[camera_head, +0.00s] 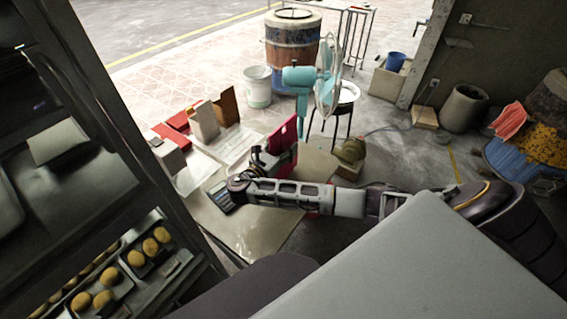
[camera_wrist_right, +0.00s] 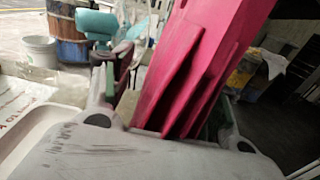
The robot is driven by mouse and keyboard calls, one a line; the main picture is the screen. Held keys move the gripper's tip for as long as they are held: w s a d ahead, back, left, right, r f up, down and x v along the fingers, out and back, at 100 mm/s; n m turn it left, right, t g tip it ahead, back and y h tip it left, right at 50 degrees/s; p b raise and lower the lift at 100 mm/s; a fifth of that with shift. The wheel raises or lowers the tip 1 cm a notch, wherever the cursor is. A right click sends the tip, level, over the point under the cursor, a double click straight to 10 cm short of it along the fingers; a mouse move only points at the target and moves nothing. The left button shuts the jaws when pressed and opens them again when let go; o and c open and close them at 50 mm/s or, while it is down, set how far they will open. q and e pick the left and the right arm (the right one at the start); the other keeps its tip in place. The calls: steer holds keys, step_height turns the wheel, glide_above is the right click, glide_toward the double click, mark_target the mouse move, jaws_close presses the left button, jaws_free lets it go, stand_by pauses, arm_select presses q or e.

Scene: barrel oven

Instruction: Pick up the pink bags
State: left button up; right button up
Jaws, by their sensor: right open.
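The pink bags (camera_head: 284,141) show as an upright, flat magenta shape above the table in the head view. In the right wrist view the pink bags (camera_wrist_right: 207,65) look like folded, overlapping layers, tilted and filling the upper middle close to the camera. My right gripper (camera_head: 262,158) reaches in from the right and is at the left and lower side of the bags. My left gripper is not in view.
The table (camera_head: 245,228) has red and brown boxes and a white tray (camera_head: 235,146) at its far left. A teal fan (camera_head: 326,85) stands behind the bags. A dark rack with trays of buns (camera_head: 135,258) is at left. A white bucket (camera_head: 257,88) stands beyond.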

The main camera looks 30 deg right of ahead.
mark_target(283, 132)
steer(key=shift+c, duration=1.5)
steer(key=c, duration=0.9)
jaws_close()
steer(key=shift+r, duration=0.65)
step_height(283, 132, up, 7)
steer(key=shift+f+p, duration=0.1)
steer(key=shift+p, duration=0.45)
steer(key=shift+r, duration=0.9)
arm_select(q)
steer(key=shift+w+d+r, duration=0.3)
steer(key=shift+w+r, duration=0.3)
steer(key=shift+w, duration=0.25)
arm_select(e)
steer(key=shift+d, duration=0.15)
